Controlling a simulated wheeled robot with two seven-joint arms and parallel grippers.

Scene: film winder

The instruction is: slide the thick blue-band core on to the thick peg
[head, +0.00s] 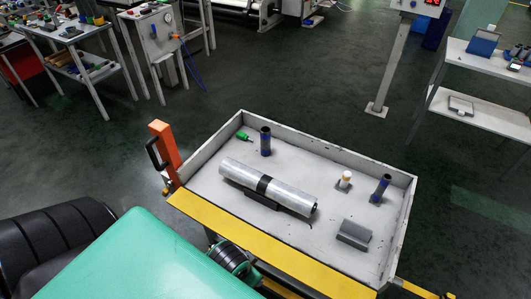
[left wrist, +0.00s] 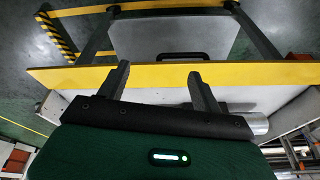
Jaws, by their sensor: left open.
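Two dark cores with blue bands stand in the tray in the head view. One core (head: 265,141) is upright near the back left. The other core (head: 380,188) is near the right wall and looks tilted. I cannot tell which is the thick one. No peg can be made out clearly. My left gripper (left wrist: 159,68) is open and empty in the left wrist view, over the yellow front edge. In the head view, a dark part of my arm shows at the tray's front, with its fingers hidden. My right gripper is not in view.
The walled tray (head: 205,170) has a yellow front edge (head: 270,245). A silver film roll (head: 240,176) lies across its middle. A white-and-yellow item (head: 344,180), a grey block (head: 354,233) and a green item (head: 243,136) are also inside. An orange post (head: 164,150) stands at left.

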